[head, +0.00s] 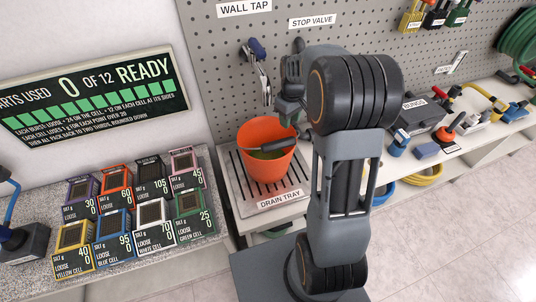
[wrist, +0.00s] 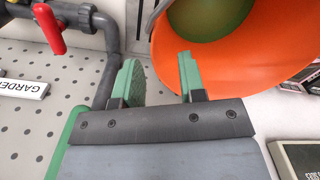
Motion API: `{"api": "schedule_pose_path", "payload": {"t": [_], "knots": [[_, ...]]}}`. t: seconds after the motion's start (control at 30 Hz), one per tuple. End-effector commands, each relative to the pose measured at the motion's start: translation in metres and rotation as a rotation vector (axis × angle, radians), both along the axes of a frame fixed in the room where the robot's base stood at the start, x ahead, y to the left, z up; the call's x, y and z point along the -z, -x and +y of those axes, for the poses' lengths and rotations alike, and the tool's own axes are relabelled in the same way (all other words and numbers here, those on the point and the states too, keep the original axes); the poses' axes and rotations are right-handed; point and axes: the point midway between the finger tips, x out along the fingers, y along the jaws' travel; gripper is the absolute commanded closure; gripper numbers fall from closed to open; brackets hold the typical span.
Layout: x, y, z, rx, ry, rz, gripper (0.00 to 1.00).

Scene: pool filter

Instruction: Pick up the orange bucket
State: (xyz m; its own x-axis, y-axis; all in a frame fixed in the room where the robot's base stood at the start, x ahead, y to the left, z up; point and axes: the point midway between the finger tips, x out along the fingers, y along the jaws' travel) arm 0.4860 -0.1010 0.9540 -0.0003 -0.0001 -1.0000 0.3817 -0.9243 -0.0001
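The orange bucket (head: 262,170) stands upright on the drain tray (head: 236,205), with something green inside and a dark handle grip across its top. In the wrist view the bucket (wrist: 262,62) fills the upper right, its open mouth in sight. My gripper (wrist: 158,60) is open, its two green fingers apart. The bucket's left edge shows between the fingers, and the right finger overlaps the orange surface; I cannot tell whether they touch. In the head view my gripper is behind and above the bucket's right side, partly hidden by my arm.
A grey pegboard (head: 215,60) with tools rises behind the tray. Several labelled filter cells (head: 122,205) stand on the counter to the left. Pipework with a red tap handle (wrist: 49,28) is at the wrist view's upper left. A workbench with parts (head: 460,130) is to the right.

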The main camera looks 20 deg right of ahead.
Motion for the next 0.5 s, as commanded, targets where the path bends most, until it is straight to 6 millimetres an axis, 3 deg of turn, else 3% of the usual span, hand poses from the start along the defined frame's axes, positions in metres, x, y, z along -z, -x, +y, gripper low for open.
{"api": "schedule_pose_path", "payload": {"t": [0.3, 0.5], "knots": [[0.038, -0.001, 0.001, -0.001, -0.001, 0.003, 0.63], [0.051, -0.001, 0.001, -0.001, 0.000, 0.000, 0.63]]}}
